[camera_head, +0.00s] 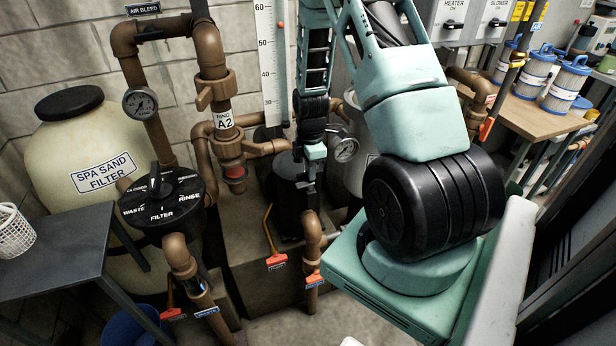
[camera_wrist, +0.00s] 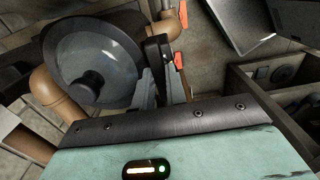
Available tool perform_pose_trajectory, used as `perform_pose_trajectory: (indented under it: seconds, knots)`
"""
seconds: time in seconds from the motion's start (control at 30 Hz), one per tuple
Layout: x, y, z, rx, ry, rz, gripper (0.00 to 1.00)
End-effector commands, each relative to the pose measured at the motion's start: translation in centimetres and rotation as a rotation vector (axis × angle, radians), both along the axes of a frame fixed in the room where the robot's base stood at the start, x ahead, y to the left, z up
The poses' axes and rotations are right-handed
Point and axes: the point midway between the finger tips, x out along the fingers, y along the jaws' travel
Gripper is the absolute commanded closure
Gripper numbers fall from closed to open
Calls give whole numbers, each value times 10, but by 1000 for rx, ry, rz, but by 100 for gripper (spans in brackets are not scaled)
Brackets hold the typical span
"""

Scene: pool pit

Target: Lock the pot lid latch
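The pump pot (camera_head: 290,215) is a dark cylinder standing on the concrete block, partly behind my arm. Its lid (camera_wrist: 108,58) is a see-through grey disc with a dark rim in the wrist view. A black knob (camera_wrist: 86,86) shows at the lid's near side. A black upright piece (camera_wrist: 156,48), perhaps the latch, stands at the rim's right side. My gripper (camera_wrist: 163,82) has its grey fingers at this piece, on the right edge of the lid. In the head view my gripper (camera_head: 306,185) points down at the pot. Whether the fingers touch or grip the piece is unclear.
Brown pipes (camera_head: 311,235) with orange-handled valves (camera_head: 276,260) stand close in front of the pot. A gauge (camera_head: 345,149) is just right of my gripper. The filter valve (camera_head: 162,198) and sand filter (camera_head: 95,165) are left. Open floor lies in front.

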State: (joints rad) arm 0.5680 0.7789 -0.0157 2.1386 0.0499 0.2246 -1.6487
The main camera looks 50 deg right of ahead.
Motion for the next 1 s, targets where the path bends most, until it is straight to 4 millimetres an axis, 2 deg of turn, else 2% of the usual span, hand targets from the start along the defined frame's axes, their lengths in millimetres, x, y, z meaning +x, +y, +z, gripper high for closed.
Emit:
perform_pose_trajectory:
  seconds: [0.27, 0.37, 1.0]
  knots:
    - [0, 0, 0, -1, -1, -5, 100]
    - [0, 0, 0, -1, 1, -80, 100]
    - [0, 0, 1, -1, 1, -1249, 100]
